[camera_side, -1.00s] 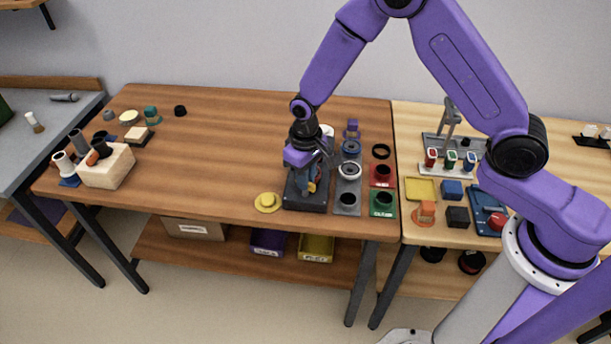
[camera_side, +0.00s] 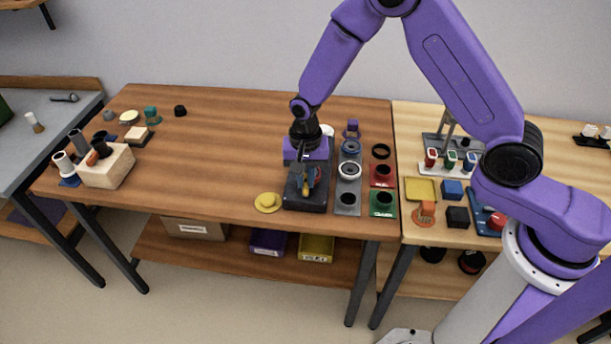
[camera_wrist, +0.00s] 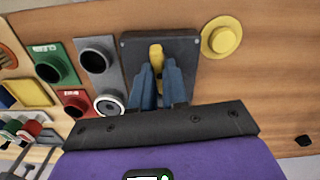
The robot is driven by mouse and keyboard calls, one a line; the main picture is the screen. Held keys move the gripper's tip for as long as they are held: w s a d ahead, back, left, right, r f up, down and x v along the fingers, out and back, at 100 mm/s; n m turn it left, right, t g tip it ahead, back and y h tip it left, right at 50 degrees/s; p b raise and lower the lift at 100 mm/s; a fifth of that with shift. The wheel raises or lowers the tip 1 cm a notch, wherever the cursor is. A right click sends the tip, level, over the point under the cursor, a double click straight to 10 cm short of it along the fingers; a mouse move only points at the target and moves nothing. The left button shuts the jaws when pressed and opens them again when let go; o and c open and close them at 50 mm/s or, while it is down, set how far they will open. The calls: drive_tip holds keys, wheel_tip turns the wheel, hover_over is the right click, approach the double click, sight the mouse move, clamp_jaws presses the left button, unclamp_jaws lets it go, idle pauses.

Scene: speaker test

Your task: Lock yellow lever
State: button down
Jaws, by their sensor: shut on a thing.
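The yellow lever (camera_wrist: 156,57) stands on a dark square base (camera_wrist: 187,48), which lies near the front edge of the wooden table. The lever also shows in the side view (camera_side: 306,188) on the same base (camera_side: 303,204). My gripper (camera_wrist: 161,78) is over the base with its blue fingers on either side of the lever, shut on it. In the side view my gripper (camera_side: 307,182) points down onto the base. The fingers hide the lower part of the lever in the wrist view.
A yellow round knob (camera_side: 267,202) sits just left of the base. A grey plate with round holes (camera_side: 347,203), a red holder (camera_side: 382,176) and a green holder (camera_side: 383,203) stand close on the right. The table's middle left is clear.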

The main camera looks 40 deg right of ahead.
sight(306, 181)
drive_tip(key=shift+m, duration=0.8)
drive_tip(key=c, duration=1.1)
unclamp_jaws()
drive_tip(key=shift+c, duration=0.2)
wheel_tip(306, 181, up, 18)
drive_tip(key=shift+f, duration=0.25)
